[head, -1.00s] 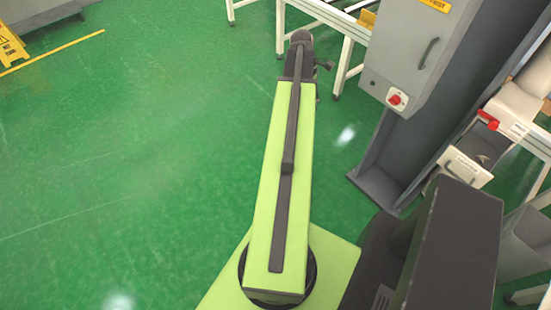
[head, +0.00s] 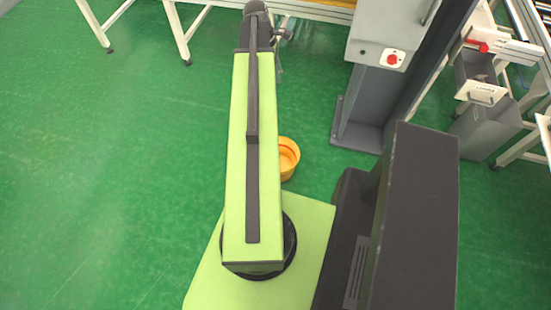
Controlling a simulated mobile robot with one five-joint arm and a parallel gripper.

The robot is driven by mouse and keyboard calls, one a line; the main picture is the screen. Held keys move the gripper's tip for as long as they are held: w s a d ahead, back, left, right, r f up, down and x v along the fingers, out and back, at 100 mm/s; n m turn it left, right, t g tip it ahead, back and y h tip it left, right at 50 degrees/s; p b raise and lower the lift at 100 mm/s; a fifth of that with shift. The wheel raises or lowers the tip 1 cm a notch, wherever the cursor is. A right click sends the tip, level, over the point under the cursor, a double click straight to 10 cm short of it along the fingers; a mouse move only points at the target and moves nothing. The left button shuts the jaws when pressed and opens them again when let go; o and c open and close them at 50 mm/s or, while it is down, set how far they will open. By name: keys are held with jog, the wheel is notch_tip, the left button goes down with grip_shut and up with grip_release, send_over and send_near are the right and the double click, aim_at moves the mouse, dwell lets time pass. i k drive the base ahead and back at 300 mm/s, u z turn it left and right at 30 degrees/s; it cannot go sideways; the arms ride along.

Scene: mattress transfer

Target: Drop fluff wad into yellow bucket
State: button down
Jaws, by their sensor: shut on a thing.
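The yellow bucket (head: 289,158) stands on the green floor, just right of my arm's long green link and in front of my base. The link covers its left edge. It looks upright, and I see no wad in the part of its inside that shows. Only a small dark part of my gripper (head: 282,38) shows, beside the far end of the arm, beyond the bucket. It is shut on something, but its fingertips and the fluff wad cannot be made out.
A grey cabinet with a red button (head: 392,59) stands on a dark column right of the bucket. White-legged tables (head: 180,35) line the far edge. A grey bin (head: 487,130) and an open drawer (head: 481,92) are at the right. The floor (head: 110,150) on the left is clear.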

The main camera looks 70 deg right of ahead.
aim_at(281, 165)
jog(key=z, duration=0.6)
jog(key=i, duration=1.4)
jog(key=z, duration=0.55)
jog(key=k, duration=0.6)
jog(key=z, duration=0.25)
jog(key=i, duration=0.6)
jog(key=u, duration=0.2)
